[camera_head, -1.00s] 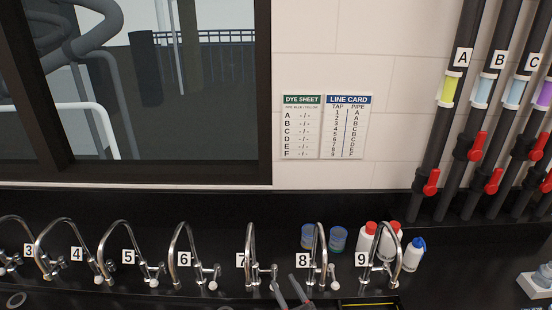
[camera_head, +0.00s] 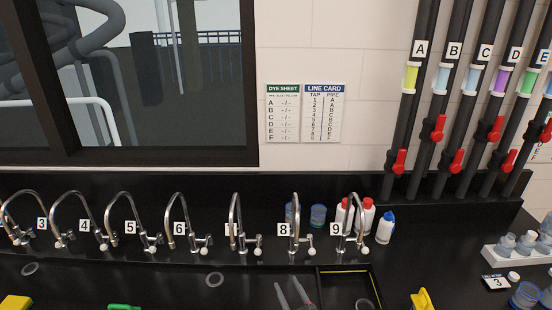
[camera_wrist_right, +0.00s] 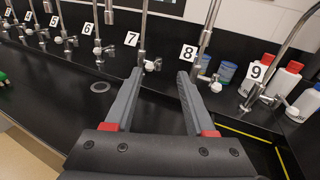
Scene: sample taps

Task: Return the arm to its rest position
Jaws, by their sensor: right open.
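My right gripper (camera_head: 294,294) shows at the bottom of the head view, in front of the black basin's left side. Its two grey fingers are apart with nothing between them. In the right wrist view the open fingers (camera_wrist_right: 160,80) point toward the wall between tap 7 (camera_wrist_right: 142,45) and tap 8 (camera_wrist_right: 205,45). Neither finger clearly holds or touches a tap. My left gripper does not show in any view.
A row of numbered taps (camera_head: 180,215) lines the black counter's back. Bottles (camera_head: 365,215) stand behind tap 9. A yellow-lined basin (camera_head: 345,269) lies below taps 8 and 9. A white rack with containers (camera_head: 510,256) is at right. Pipes with red valves (camera_head: 399,161) rise behind.

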